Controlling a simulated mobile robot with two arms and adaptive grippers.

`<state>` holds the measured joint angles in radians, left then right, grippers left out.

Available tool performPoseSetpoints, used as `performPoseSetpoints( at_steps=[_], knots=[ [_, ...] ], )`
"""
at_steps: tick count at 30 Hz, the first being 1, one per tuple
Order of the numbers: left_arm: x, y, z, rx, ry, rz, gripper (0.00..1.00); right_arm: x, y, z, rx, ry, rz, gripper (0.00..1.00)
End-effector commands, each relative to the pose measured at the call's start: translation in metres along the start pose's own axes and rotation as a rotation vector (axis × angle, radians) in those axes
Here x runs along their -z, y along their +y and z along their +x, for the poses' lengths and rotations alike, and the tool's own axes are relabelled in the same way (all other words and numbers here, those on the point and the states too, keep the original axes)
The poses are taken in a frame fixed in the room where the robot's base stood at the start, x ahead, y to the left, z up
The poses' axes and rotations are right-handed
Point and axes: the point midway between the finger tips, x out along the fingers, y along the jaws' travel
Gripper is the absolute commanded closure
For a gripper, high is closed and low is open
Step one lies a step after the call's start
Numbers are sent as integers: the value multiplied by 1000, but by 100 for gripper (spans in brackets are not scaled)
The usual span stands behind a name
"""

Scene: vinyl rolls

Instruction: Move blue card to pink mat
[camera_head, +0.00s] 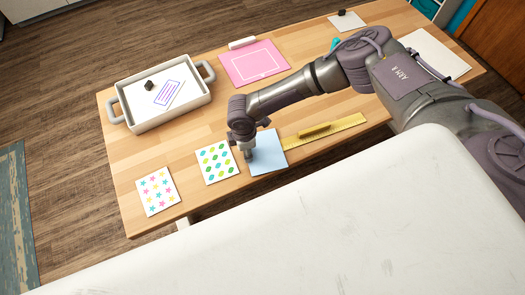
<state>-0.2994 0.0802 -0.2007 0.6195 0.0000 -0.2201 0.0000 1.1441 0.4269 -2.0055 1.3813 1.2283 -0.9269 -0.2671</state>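The light blue card (268,155) lies on the wooden table near its front edge. My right gripper (248,156) points down at the card's left edge and hides part of that edge. I cannot tell whether its fingers are open or shut, or whether they touch the card. The pink mat (236,70), with a white outline printed on it, lies flat at the back of the table. My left gripper is not in view.
A white tray (132,119) with grey handles holds a printed sheet and a dark object. Two patterned cards (217,162) (157,191) lie left of the blue card. A yellow ruler (348,123) lies to its right. A white bar (242,43) lies at the mat's back edge.

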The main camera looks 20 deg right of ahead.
Motion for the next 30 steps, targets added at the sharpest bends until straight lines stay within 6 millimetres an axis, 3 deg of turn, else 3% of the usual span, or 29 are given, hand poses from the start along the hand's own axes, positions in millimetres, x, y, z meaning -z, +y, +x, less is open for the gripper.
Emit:
performPoseSetpoints(
  at_steps=[16, 30],
  knots=[
    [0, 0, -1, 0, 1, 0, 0, 0, 0, -1, 0, 0, 0, 100],
    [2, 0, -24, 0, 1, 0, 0, -1, 0, -24, 1, -1, 1, 100]
  ],
)
